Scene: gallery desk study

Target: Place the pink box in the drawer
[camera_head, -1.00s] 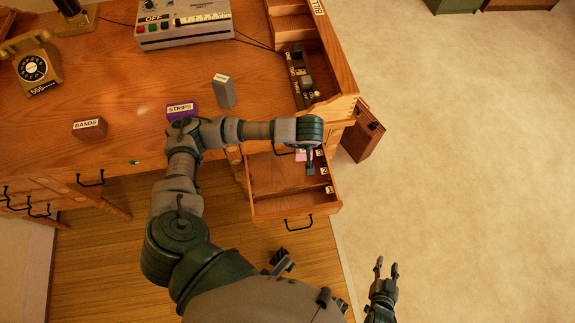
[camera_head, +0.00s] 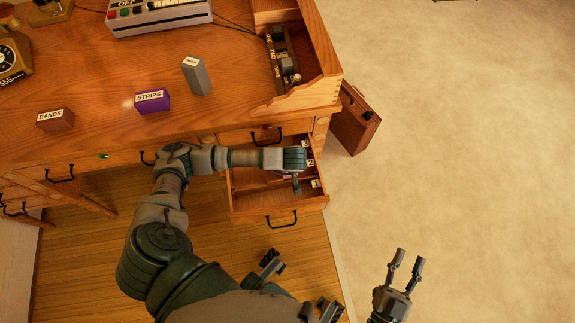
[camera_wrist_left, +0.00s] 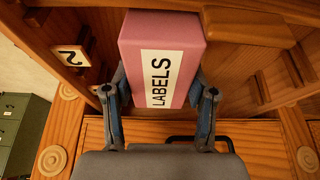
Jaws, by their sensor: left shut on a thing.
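The pink box (camera_wrist_left: 160,60), marked LABELS, is held between the two fingers of my left gripper (camera_wrist_left: 158,105) in the left wrist view. In the head view, this gripper (camera_head: 297,186) points down over the right part of the open drawer (camera_head: 262,203), and its arm mostly hides the box. A wooden wall with a "2" tag (camera_wrist_left: 72,56) is beside the box. I cannot tell whether the box touches the drawer floor. My right gripper (camera_head: 405,268) is open and empty, away from the desk over the pale floor.
On the desktop stand a brown BANDS box (camera_head: 56,120), a purple STRIPS box (camera_head: 153,102) and a grey box (camera_head: 196,76). A brown case (camera_head: 355,122) stands right of the desk. A raised tray (camera_head: 290,65) with small items is at the desk's right edge.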

